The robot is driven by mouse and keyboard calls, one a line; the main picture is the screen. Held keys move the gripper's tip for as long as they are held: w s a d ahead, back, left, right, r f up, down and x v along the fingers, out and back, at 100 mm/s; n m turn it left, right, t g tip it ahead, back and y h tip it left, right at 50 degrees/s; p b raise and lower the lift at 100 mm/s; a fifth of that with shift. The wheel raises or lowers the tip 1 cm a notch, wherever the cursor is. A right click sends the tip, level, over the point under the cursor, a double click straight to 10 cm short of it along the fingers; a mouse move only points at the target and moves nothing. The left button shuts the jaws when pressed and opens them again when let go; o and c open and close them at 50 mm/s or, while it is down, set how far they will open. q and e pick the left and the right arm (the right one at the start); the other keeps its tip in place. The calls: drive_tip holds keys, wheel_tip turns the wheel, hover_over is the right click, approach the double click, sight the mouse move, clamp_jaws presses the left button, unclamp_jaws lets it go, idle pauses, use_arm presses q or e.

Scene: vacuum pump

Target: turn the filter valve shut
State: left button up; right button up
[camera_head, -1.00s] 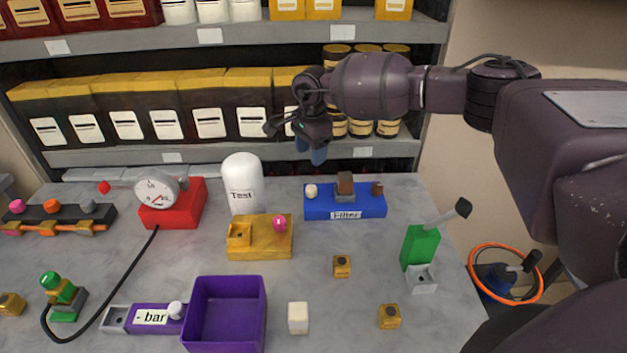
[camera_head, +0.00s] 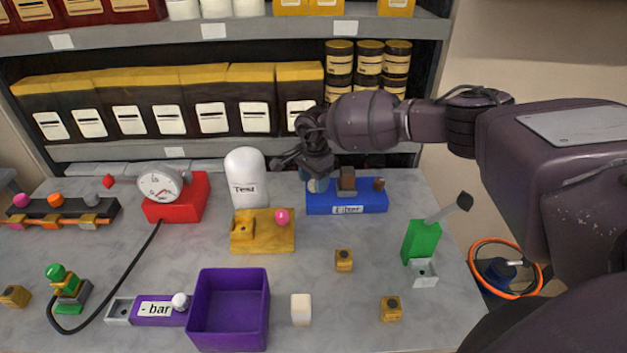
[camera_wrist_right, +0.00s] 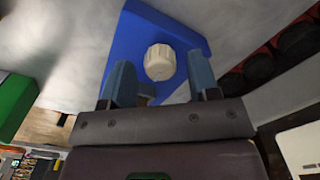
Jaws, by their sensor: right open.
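The blue filter block (camera_head: 365,201) stands at the back right of the table, with a label reading "Filter" on its front. It carries a brown and grey part (camera_head: 347,182) in the middle and a small brown piece (camera_head: 379,184) at its right end. A white ribbed knob (camera_wrist_right: 160,62) is at its left end. My right gripper (camera_head: 314,176) is over that left end and partly hides the knob in the head view. In the right wrist view its blue fingers (camera_wrist_right: 162,85) are open, one on each side of the knob's line, with the knob just beyond the tips. My left gripper is not in view.
A white "Test" cylinder (camera_head: 246,180) and a yellow block (camera_head: 263,232) with a pink knob stand left of the filter block. A green block with a lever (camera_head: 421,240) is to the right. Shelves with boxes and jars (camera_head: 370,60) rise behind.

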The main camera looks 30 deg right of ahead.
drive_tip(key=shift+f, duration=0.25)
drive_tip(key=c, duration=0.9)
drive_tip(key=shift+c, duration=0.2)
